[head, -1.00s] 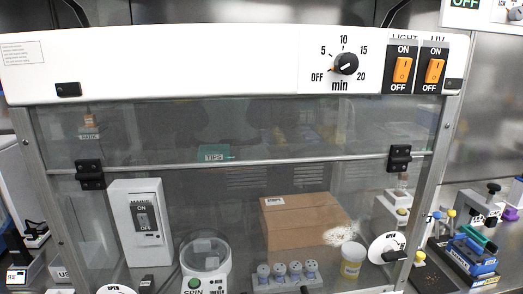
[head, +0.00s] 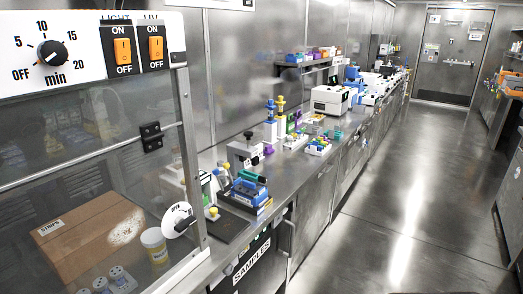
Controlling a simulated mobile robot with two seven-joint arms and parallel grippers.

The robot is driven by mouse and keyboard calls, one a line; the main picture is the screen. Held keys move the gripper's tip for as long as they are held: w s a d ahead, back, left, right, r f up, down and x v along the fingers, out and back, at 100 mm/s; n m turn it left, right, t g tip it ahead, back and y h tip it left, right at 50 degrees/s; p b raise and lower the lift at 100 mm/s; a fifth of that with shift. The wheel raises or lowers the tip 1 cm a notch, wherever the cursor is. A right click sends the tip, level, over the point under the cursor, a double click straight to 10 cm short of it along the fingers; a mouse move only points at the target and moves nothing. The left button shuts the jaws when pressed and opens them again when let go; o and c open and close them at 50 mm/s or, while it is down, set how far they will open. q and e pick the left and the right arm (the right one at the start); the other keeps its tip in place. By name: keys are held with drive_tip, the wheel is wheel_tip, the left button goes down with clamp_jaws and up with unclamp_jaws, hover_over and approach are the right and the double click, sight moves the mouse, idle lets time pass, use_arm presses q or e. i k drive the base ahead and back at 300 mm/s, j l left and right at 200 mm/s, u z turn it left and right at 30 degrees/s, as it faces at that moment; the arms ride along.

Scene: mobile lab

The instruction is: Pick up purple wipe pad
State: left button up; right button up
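I cannot pick out a purple wipe pad for certain. A small purple item (head: 264,151) shows on the steel counter (head: 283,165) behind the grey and black bench device. It is too small to tell what it is. Another purple patch (head: 315,53) sits among coloured boxes on the wall shelf. Neither of my grippers is in view.
A glass-fronted cabinet (head: 185,120) with a cardboard box (head: 88,235) inside fills the left. The counter carries a blue device (head: 247,190), coloured racks and a white machine (head: 331,98). The aisle floor (head: 385,200) at right is clear up to a door (head: 446,60).

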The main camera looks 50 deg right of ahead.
sight(268, 150)
drive_tip(key=z, duration=1.65)
